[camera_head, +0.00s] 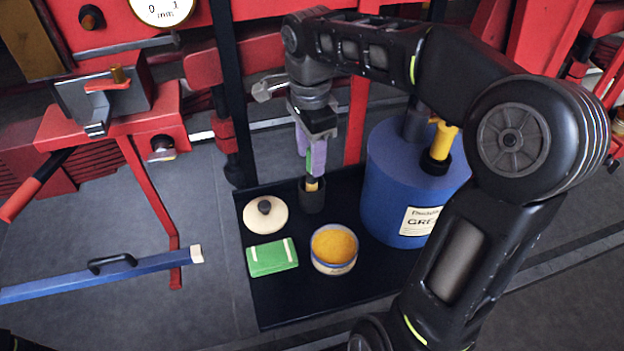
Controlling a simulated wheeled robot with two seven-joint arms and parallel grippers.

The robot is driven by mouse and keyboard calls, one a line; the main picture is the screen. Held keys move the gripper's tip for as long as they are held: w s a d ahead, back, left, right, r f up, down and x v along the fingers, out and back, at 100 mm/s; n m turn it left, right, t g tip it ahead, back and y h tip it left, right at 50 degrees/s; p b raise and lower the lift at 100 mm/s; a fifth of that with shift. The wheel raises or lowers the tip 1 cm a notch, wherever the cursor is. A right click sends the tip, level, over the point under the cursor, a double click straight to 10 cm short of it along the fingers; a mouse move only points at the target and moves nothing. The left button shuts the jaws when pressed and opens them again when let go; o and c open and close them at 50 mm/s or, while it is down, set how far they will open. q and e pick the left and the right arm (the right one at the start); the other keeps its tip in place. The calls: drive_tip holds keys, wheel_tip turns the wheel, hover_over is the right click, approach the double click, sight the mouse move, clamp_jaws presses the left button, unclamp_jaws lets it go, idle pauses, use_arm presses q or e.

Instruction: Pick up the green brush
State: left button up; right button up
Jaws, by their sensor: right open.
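The green brush (309,162) stands upright in a small dark cup (312,197) on a black tray (285,307). A strip of its green handle and a yellow-orange part below it show; its lower end is hidden in the cup. My right gripper (311,157) points down over the cup, with its purple fingers on either side of the handle. The gripper is open, and I cannot tell whether a finger touches the brush. My left gripper is not in view.
On the tray are a cream lid (278,218) with a dark knob, a green block (272,258) with pale stripes, an open tin (334,267) of yellow stuff and a big blue drum (392,195). Red machinery (205,77) stands behind. A blue bar (70,285) is at left.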

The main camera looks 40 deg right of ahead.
sight(312, 178)
drive_tip(key=shift+f, duration=0.2)
wheel_tip(312, 178, down, 5)
drive_tip(key=shift+d+p, duration=0.1)
drive_tip(key=shift+p, duration=0.55)
drive_tip(key=shift+c, duration=0.4)
clamp_jaws()
idle(0.4)
